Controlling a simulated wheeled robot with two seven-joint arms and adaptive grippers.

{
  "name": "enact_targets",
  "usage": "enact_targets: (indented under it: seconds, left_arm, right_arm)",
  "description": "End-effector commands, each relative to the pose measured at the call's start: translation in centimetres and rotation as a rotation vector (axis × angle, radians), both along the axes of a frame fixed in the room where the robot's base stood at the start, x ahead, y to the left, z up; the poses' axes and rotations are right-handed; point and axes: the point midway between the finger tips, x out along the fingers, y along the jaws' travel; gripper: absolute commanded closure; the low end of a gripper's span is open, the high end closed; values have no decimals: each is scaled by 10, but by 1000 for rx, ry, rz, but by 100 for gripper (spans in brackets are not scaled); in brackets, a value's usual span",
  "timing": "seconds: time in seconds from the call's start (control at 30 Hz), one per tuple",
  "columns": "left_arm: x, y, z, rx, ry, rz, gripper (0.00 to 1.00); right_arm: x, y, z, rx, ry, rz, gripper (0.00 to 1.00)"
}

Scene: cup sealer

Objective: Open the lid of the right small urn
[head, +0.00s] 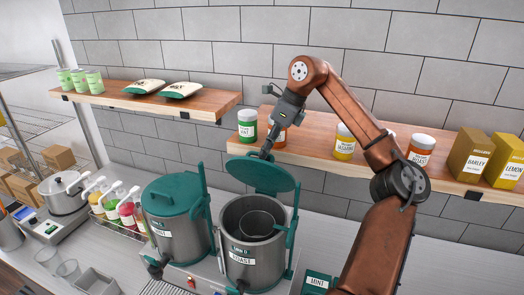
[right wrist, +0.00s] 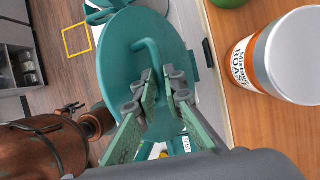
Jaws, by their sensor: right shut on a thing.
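The right small urn (head: 250,247) is a grey metal pot labelled as a roast tea, with its top open and a dark inner vessel showing inside. Its green round lid (head: 262,174) is raised and tilted back on the hinge at the rim's right side. My right gripper (head: 266,152) is at the top of the lid, shut on its handle. In the right wrist view the green lid (right wrist: 118,62) fills the middle, and the curved handle (right wrist: 150,48) runs to between the fingers. My left gripper does not show.
The left urn (head: 178,232) stands close by with its green lid down. A wooden shelf (head: 310,145) with jars and boxes is just behind the raised lid. An orange-white jar (right wrist: 275,58) is near my right gripper. Bottles (head: 120,203) stand at the left.

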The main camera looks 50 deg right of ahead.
Motion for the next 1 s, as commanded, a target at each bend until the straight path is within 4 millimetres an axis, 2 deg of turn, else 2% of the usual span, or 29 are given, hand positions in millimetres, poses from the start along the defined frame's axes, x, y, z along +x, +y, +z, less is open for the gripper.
enact_targets:
  seconds: [0.03,0.07,0.1,0.37,0.53,0.67,0.87,1.0]
  left_arm:
    - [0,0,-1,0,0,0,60]
    - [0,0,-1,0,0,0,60]
    - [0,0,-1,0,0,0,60]
    - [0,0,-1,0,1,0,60]
    - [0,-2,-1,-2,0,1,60]
    - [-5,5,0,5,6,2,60]
    - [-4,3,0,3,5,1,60]
    - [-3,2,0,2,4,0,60]
  right_arm:
    - [-1,-4,-12,-9,30,-7,100]
    - [0,-4,-12,-8,30,-6,100]
    - [0,-4,-12,-8,30,-6,90]
    - [2,-1,-8,-6,19,-3,73]
    - [2,-1,-6,-5,15,-1,73]
    - [1,-1,-3,-4,12,-2,73]
    - [-6,-5,19,-2,7,-1,73]
    - [-10,-7,27,-4,10,-2,73]
